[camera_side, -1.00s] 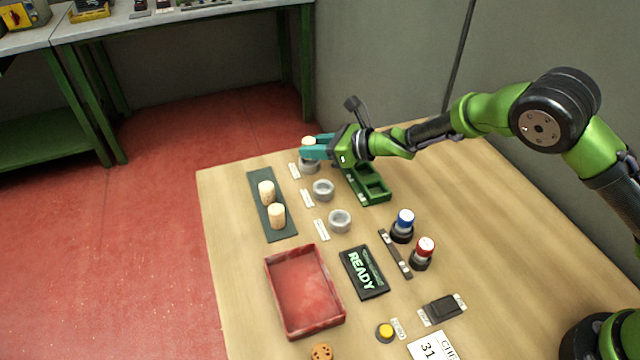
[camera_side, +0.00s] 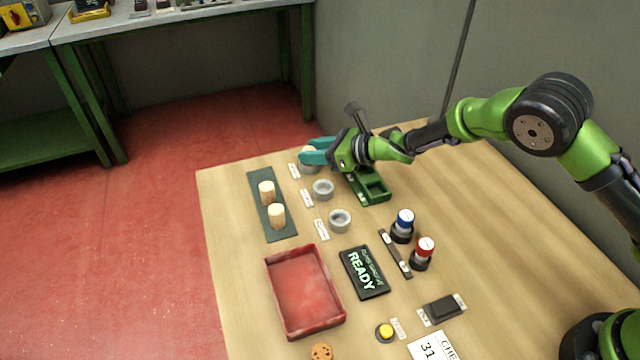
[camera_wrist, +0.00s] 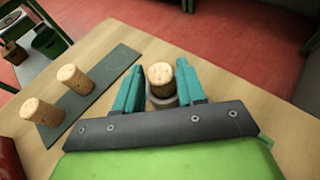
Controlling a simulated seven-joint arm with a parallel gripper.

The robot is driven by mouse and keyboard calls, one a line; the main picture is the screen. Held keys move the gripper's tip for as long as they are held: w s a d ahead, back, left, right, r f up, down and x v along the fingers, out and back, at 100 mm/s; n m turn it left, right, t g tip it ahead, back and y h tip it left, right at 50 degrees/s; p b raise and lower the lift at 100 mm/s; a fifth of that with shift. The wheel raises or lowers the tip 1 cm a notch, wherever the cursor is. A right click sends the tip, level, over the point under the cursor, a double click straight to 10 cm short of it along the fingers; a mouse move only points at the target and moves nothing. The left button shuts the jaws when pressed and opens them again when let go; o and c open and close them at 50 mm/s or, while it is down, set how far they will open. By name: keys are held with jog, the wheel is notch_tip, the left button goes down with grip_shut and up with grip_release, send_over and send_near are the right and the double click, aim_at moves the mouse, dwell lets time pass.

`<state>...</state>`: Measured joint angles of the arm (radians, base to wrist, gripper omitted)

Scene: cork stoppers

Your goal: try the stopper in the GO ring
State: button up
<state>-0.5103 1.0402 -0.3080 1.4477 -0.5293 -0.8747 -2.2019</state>
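A pale cork stopper (camera_wrist: 161,78) stands upright between the teal fingers of my gripper (camera_wrist: 161,90), with a narrow gap showing at each side in the wrist view. My gripper (camera_side: 317,151) is open around it at the far end of the ring row. The grey ring (camera_wrist: 163,102) under the stopper is mostly hidden by the stopper and fingers; how deep the stopper sits in it cannot be seen. Two nearer grey rings (camera_side: 323,189) and (camera_side: 340,220) are empty. The small labels beside the rings are too small to read.
Two other corks (camera_side: 266,192) and (camera_side: 277,216) stand on a dark green mat (camera_side: 280,235). A green tray (camera_side: 372,190) is right of the rings. A red tray (camera_side: 318,325), a READY display (camera_side: 363,272) and blue- and red-topped items (camera_side: 404,222) are nearer.

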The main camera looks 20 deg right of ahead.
jog(key=o, duration=0.3)
jog(key=shift+o, duration=0.2)
jog(key=v, duration=1.7)
